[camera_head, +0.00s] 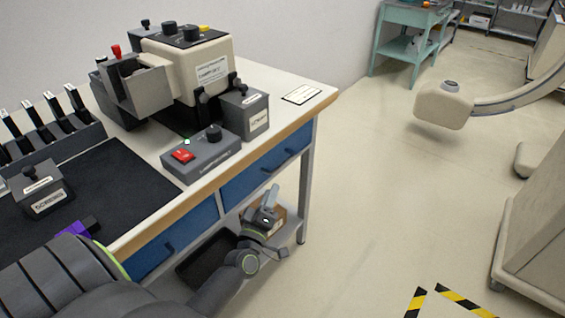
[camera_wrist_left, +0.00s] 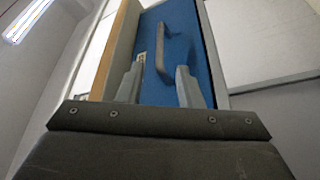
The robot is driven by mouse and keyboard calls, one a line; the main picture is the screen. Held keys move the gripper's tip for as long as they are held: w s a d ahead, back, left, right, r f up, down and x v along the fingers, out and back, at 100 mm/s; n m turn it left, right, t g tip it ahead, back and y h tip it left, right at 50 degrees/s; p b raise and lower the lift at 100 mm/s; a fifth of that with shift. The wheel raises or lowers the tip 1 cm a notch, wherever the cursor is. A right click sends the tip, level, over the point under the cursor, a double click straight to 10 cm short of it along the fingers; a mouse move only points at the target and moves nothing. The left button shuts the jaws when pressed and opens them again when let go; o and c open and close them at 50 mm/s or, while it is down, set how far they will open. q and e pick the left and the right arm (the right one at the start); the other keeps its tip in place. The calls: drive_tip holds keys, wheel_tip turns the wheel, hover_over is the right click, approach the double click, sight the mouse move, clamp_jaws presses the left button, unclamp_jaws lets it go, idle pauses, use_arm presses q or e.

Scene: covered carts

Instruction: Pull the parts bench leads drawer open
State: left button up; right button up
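The bench has two blue drawer fronts under its wood-edged top: a right one (camera_head: 250,178) and a left one (camera_head: 185,236). Both look shut. My left gripper (camera_head: 271,193) is in front of and below the right drawer's handle (camera_head: 271,169), pointing up at it. In the left wrist view, a blue drawer front (camera_wrist_left: 193,38) has a dark bar handle (camera_wrist_left: 164,50). My left gripper (camera_wrist_left: 160,75) is open there, one finger on each side of the handle's lower end; whether they touch is unclear. The drawer label is too small to read. My right gripper is not in view.
On the bench top stand a grey box with a red switch (camera_head: 199,155), a large beige machine (camera_head: 190,68) and a dark mat (camera_head: 100,195). A lower shelf (camera_head: 285,232) holds a box and a black tray.

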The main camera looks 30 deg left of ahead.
sight(283, 163)
use_arm(q)
drive_tip(key=x, duration=1.1)
drive_tip(key=shift+f, duration=0.1)
clamp_jaws()
